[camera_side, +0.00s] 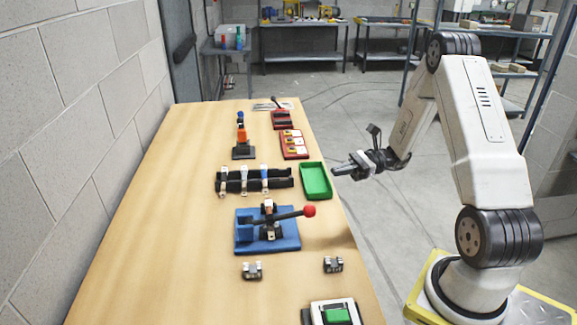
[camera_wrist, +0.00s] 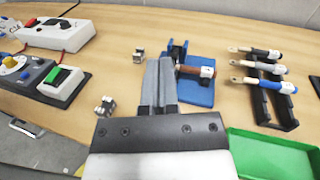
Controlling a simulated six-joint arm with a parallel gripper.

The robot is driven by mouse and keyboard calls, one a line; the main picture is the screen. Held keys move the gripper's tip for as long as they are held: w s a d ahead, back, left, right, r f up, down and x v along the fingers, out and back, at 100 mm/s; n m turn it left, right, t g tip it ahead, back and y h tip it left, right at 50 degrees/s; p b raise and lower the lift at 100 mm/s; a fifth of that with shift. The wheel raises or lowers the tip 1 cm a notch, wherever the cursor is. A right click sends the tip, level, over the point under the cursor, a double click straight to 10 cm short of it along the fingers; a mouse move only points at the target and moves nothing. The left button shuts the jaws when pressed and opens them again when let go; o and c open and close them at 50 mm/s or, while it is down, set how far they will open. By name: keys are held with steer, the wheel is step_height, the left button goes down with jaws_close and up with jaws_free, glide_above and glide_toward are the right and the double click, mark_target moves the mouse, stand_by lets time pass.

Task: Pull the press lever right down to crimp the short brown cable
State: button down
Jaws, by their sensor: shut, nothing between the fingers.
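The blue press (camera_side: 285,242) stands on the bench. Its dark lever (camera_side: 285,215) reaches right, tilted slightly up, to a red knob (camera_side: 309,211). In the wrist view the blue press base (camera_wrist: 202,94) lies just right of my fingers, and I cannot make out the lever or knob there. A short brown cable (camera_wrist: 192,71) with a pale band lies across the press. My gripper (camera_side: 338,172) is shut and empty, beyond the knob and apart from it, near the bench's right edge. Its closed fingers show in the wrist view (camera_wrist: 159,62) and hide part of the press.
A green tray (camera_side: 316,194) lies beyond the press. A black rack (camera_side: 233,186) holds several cables. Two small metal blocks (camera_side: 252,270) (camera_side: 333,264) stand nearer the camera, with a green-buttoned box (camera_side: 335,314) at the front. The bench left of the press is clear.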

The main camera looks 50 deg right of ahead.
step_height(320, 180, up, 11)
steer(key=w+a+f+n+g+h, duration=0.1)
steer(key=a+f+n+g+h, duration=0.2)
steer(key=n+g, duration=0.75)
steer(key=w+a+f+n+g+h, duration=0.1)
steer(key=w+a+n+g+h, duration=0.25)
steer(key=n, duration=1.35)
steer(key=w+a+r+n+h, duration=0.25)
steer(key=n+h, duration=0.35)
steer(key=n, duration=0.5)
steer(key=w+a+r+n+h, duration=0.15)
steer(key=w+n+h, duration=0.35)
steer(key=n, duration=0.5)
steer(key=shift+n+h, duration=0.35)
steer(key=f, duration=0.5)
steer(key=shift+s+f, duration=0.25)
